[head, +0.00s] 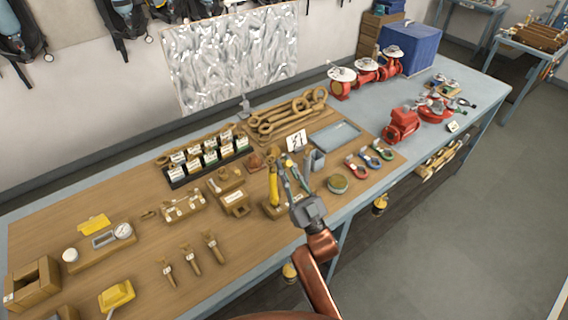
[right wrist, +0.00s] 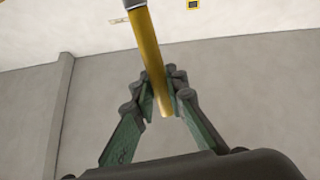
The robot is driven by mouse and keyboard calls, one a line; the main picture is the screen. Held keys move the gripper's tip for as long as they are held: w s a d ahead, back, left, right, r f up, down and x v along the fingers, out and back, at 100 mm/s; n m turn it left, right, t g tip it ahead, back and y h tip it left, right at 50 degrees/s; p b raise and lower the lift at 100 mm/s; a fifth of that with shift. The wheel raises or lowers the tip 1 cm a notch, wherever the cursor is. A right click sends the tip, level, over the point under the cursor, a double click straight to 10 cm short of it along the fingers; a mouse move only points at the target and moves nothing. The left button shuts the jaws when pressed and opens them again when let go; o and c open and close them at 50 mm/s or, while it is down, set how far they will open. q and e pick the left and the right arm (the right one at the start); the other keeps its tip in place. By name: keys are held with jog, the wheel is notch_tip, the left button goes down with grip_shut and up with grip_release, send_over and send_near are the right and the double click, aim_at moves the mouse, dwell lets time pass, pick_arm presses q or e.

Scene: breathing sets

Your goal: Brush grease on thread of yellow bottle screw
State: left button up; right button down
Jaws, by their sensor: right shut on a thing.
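The yellow bottle screw (head: 273,186) stands upright on a wooden block (head: 284,212) near the middle of the bench, with a tan eye at its top. My right gripper (head: 295,172) is just to its right in the head view; whether they touch cannot be told. In the right wrist view the right gripper (right wrist: 168,104) is shut on a yellow stick-like handle (right wrist: 147,50) with a grey collar at its upper end, seemingly a brush. Its bristles are out of frame. My left gripper is out of view.
A grey holder (head: 315,160) and a white card (head: 296,140) stand behind the gripper. Coloured shackles (head: 370,160) lie at right. A black rack of labelled items (head: 207,158) and wooden-handled tools (head: 191,257) are at left. The bare front-left board gives some free room.

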jog(key=shift+s+d+r+p, duration=0.35)
jog(key=shift+s+r+p, duration=0.3)
jog(key=shift+s+p, duration=0.1)
jog(key=shift+s+d+r+p, duration=0.3)
jog(key=shift+s+r+p, duration=0.35)
jog(key=shift+p, duration=0.1)
jog(key=shift+s+d+r+p, duration=0.15)
jog(key=shift+s+r+p, duration=0.05)
jog(key=shift+s+p, duration=0.1)
jog(key=shift+f, duration=0.1)
